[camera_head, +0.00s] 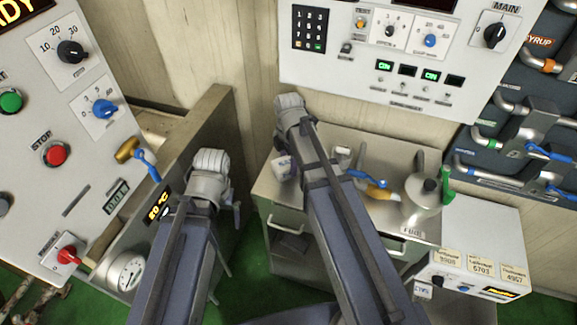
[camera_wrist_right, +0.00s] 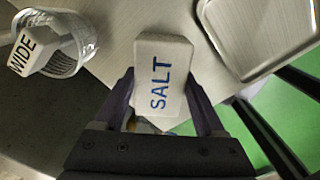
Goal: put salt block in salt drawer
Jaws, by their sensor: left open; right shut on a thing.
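The salt block (camera_wrist_right: 172,52), white with blue SALT lettering, sits between the fingers of my right gripper (camera_wrist_right: 163,98) in the right wrist view. The gripper is shut on its sides. The cabinet front has drawer handles (camera_head: 287,226); I cannot read which drawer is for salt. My left gripper (camera_head: 228,200) is open and holds nothing that I can see, left of the cabinet beside the grey kettle housing.
A clear glass (camera_wrist_right: 70,48) with a white block marked WIDE (camera_wrist_right: 33,50) stands near the salt block. A metal tray-like surface (camera_wrist_right: 259,30) lies at the upper right. Control panels (camera_head: 395,64) rise behind.

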